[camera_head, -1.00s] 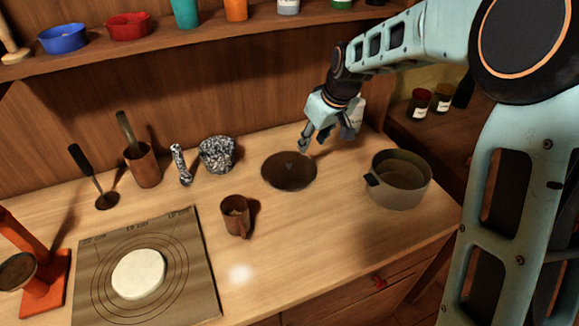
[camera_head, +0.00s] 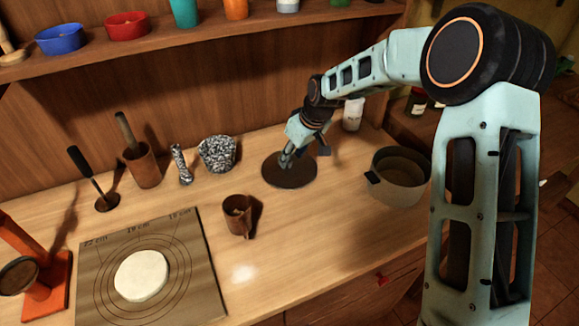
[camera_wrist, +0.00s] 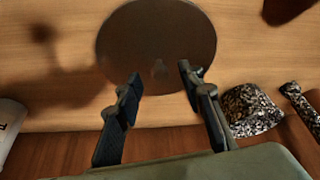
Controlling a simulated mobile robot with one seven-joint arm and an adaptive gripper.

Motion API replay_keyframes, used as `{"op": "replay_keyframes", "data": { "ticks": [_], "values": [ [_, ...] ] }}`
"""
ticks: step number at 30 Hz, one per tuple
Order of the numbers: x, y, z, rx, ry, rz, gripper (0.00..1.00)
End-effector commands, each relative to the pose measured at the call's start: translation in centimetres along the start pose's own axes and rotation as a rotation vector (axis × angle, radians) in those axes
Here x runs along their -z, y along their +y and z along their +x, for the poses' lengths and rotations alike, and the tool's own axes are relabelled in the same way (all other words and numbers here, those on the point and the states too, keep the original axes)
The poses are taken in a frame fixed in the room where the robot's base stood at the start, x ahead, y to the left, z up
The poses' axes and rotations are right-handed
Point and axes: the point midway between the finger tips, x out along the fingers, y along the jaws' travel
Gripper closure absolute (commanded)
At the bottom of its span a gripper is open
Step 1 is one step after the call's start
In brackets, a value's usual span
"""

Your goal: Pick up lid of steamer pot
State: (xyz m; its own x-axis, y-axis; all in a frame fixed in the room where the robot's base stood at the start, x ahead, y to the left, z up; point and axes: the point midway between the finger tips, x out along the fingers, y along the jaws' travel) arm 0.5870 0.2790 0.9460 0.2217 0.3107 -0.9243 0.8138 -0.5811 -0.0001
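The lid (camera_head: 287,172) is a dark brown round disc lying flat on the wooden counter, left of the pot. It also shows in the wrist view (camera_wrist: 155,35), with a small knob near its middle. The steamer pot (camera_head: 399,178) is grey-brown, open on top, with a dark handle at its left. My gripper (camera_head: 286,164) is over the lid. In the wrist view my gripper (camera_wrist: 160,78) is open, its two fingers apart on either side of the knob's line, with nothing between the fingertips. Whether the fingertips touch the lid is unclear.
A brown mug (camera_head: 237,215) stands in front of the lid. A speckled mortar (camera_head: 218,154) and pestle (camera_head: 181,164) stand to its left. A white bottle (camera_head: 352,114) is behind my gripper. A mat (camera_head: 205,285) with dough (camera_head: 141,275) lies at the front left.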

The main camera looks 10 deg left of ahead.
Motion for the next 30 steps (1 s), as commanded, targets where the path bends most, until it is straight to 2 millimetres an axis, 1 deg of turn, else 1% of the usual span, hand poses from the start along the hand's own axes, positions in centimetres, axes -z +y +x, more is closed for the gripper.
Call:
{"op": "replay_keyframes", "data": {
  "ticks": [1,4,7,13,21,23,30],
  "values": [
    [0.0,-0.1,0.7,0.002,-0.001,-0.001,0.65],
    [0.1,-0.1,1.7,0.002,0.000,-0.001,0.65],
    [0.1,0.0,2.1,0.000,0.001,0.000,0.65],
    [0.1,0.0,2.1,-0.001,0.001,0.000,0.65],
    [0.1,0.0,2.1,0.000,0.001,0.000,0.94],
    [0.1,0.0,2.1,0.000,0.001,0.000,1.00],
    [0.1,0.0,2.1,-0.001,0.002,0.000,1.00]
  ]
}}
